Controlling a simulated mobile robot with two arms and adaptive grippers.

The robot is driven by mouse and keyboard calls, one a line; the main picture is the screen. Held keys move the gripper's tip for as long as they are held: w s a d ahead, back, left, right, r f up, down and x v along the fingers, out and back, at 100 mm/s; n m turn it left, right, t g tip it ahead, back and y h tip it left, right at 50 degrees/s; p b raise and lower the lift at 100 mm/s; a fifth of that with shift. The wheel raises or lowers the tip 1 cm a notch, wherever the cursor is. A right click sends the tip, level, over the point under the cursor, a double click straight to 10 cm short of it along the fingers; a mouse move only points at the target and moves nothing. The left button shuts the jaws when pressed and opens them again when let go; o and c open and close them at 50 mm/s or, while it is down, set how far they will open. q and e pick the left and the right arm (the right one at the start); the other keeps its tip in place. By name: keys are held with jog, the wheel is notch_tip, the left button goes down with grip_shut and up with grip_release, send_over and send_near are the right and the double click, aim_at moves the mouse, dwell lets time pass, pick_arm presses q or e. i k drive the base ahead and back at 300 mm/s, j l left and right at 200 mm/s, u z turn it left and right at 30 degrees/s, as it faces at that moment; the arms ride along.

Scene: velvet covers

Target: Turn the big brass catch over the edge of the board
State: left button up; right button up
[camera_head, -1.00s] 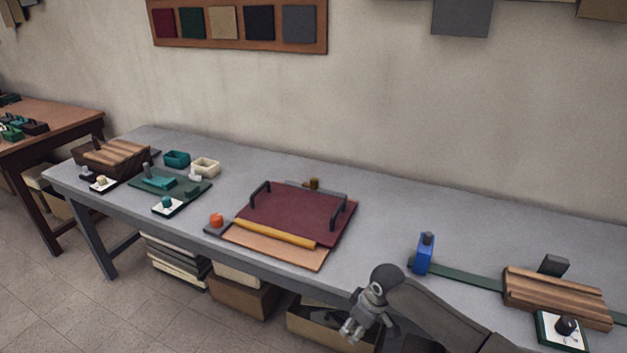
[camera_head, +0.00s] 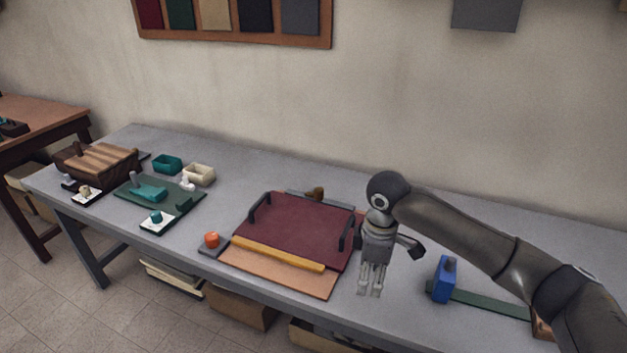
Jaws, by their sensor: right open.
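A dark red velvet board (camera_head: 295,228) lies on the grey table, with a black handle on its left and another on its right side. A small brass-brown catch (camera_head: 315,193) stands at the board's far edge on a grey plate. It is too small to tell exactly which way it is turned. My right gripper (camera_head: 370,291) is open and empty, fingers pointing down, just right of the board's front right corner and well nearer than the catch. My left gripper is out of view.
A yellow bar (camera_head: 278,255) lies along the board's front, above a tan strip (camera_head: 285,274). An orange knob (camera_head: 211,240) is at the front left. A blue block (camera_head: 444,280) stands to the right. The table behind the board is clear.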

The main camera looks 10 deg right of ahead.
aim_at(319, 194)
jog(key=i, duration=1.5)
